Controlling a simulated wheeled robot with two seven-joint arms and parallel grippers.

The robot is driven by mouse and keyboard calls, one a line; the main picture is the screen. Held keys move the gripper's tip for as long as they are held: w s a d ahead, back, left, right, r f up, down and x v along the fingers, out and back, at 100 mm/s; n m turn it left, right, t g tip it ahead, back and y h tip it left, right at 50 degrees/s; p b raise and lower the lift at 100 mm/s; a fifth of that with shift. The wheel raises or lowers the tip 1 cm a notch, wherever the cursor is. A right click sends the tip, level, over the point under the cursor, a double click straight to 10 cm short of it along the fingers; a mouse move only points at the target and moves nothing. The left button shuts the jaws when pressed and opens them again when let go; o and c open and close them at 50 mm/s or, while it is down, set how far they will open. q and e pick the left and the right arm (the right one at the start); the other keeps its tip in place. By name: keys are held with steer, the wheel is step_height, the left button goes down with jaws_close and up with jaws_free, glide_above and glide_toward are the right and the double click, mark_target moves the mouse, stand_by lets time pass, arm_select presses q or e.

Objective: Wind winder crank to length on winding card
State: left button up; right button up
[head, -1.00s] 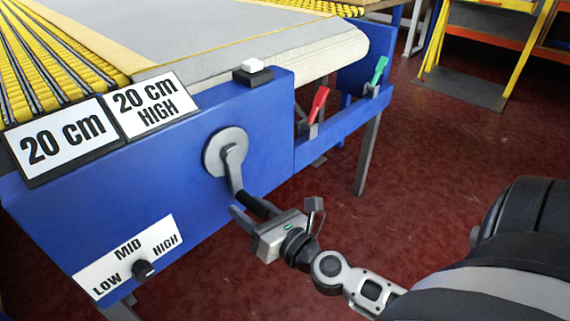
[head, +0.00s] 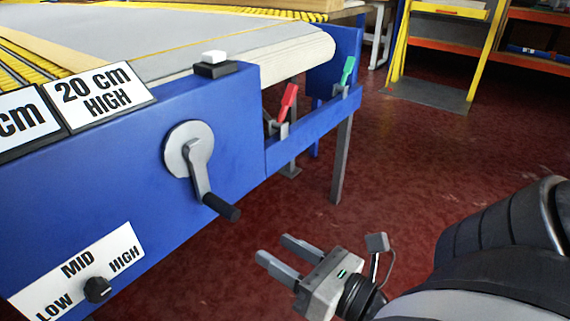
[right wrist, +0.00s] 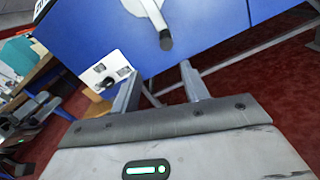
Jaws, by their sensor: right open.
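The winder crank (head: 197,172) is a grey arm on a round disc on the blue machine front, with a black handle (head: 221,206) pointing down and right. It also shows in the right wrist view, where its dark handle (right wrist: 165,40) is beyond the fingers. My right gripper (head: 276,254) is open and empty, below and to the right of the handle, apart from it. The winding card (head: 103,92) reads "20 cm HIGH"; a second card (head: 25,120) beside it is cut off, showing "cm". My left gripper is not in view.
A LOW/MID/HIGH dial (head: 97,289) sits low on the blue panel (head: 110,180). A white button (head: 214,58) is on top. A red lever (head: 287,102) and a green lever (head: 347,71) stand at the right. Red floor (head: 400,180) is clear there.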

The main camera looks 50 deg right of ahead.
steer(key=c, duration=0.5)
steer(key=shift+w+d+r+n+p, duration=0.1)
steer(key=shift+w+d+n+p, duration=0.2)
steer(key=shift+n+p, duration=0.5)
jaws_close()
steer(key=w+d+f+n+g+y+p, duration=0.1)
steer(key=w+d+n+y+p, duration=0.6)
steer(key=n, duration=1.6)
steer(key=w+h, duration=0.1)
steer(key=w, duration=0.5)
steer(key=w+h, duration=0.1)
steer(key=w, duration=0.3)
steer(key=shift+a+f+h+b, duration=0.25)
steer(key=shift+a+h+b, duration=0.05)
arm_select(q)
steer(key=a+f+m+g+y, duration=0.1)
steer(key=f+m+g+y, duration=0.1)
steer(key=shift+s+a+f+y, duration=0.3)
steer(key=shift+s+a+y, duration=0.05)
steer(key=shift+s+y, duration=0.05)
arm_select(e)
steer(key=a, duration=0.4)
steer(key=shift+w+a+r, duration=0.1)
steer(key=shift+w+a, duration=0.05)
